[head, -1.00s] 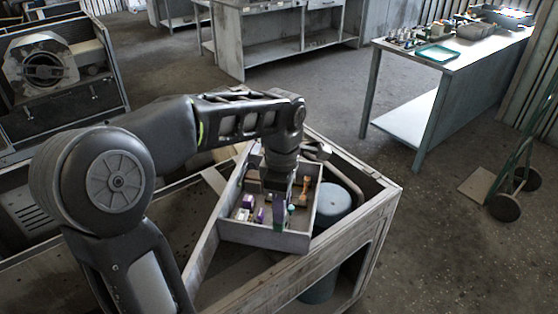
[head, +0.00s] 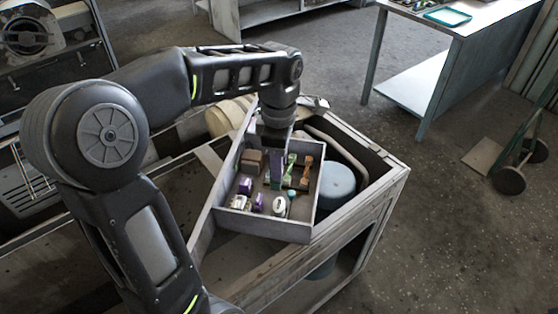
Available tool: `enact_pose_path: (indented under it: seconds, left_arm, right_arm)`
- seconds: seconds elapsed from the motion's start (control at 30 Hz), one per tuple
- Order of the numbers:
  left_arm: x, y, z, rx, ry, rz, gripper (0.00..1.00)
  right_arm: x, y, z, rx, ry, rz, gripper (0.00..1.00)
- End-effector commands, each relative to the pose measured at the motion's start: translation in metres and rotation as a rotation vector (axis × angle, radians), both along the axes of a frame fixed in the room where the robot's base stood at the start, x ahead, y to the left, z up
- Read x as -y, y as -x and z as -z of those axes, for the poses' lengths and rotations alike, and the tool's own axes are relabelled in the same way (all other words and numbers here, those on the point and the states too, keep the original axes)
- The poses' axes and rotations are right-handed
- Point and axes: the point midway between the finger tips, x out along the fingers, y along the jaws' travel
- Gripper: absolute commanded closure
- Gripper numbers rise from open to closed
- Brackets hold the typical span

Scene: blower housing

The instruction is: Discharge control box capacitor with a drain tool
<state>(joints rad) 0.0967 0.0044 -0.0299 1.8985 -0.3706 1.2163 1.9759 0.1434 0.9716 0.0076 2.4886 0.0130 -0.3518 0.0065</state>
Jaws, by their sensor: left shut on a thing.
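The control box (head: 268,233) is an open grey tray-like box set at an angle on the blower housing (head: 393,190). Small parts stand inside it, among them purple parts (head: 245,186), a white round part (head: 279,206), a brown block (head: 252,162) and orange-brown and green parts (head: 306,170). I cannot tell which one is the capacitor. My left gripper (head: 276,150) points down over the back middle of the box. It is shut on a slim purple piece (head: 277,170), which looks like the drain tool. Its lower end is hard to separate from the parts behind. My right gripper is out of view.
A blue-grey cylinder (head: 336,186) stands in the housing right of the box. A workbench (head: 470,22) with a teal tray (head: 447,16) is at the back right, with a hand truck (head: 510,178) near it. Open floor lies to the right.

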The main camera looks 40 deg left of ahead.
Motion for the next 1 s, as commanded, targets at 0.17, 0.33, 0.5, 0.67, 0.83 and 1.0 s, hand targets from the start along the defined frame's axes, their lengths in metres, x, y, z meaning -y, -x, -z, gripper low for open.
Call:
enact_pose_path:
  seconds: [0.17, 0.33, 0.5, 0.67, 0.83, 1.0]
  left_arm:
    - [0.000, 0.000, 0.019, -0.001, -0.001, 0.000, 0.96]
    - [0.000, 0.000, 0.036, 0.000, 0.000, 0.000, 0.96]
    - [0.000, 0.000, 0.049, 0.000, 0.000, 0.000, 0.96]
    - [0.000, 0.000, 0.053, 0.000, 0.000, 0.000, 0.96]
    - [0.000, 0.000, 0.053, 0.000, 0.000, 0.000, 0.96]
    - [0.000, 0.000, 0.053, 0.000, 0.000, 0.000, 0.96]
  right_arm:
    - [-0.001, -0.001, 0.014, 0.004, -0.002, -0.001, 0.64]
    - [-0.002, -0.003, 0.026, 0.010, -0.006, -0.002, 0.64]
    - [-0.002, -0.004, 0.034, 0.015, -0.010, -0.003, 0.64]
    - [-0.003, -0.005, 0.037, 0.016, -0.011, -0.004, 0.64]
    - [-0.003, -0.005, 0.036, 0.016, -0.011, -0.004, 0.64]
    - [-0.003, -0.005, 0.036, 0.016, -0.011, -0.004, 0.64]
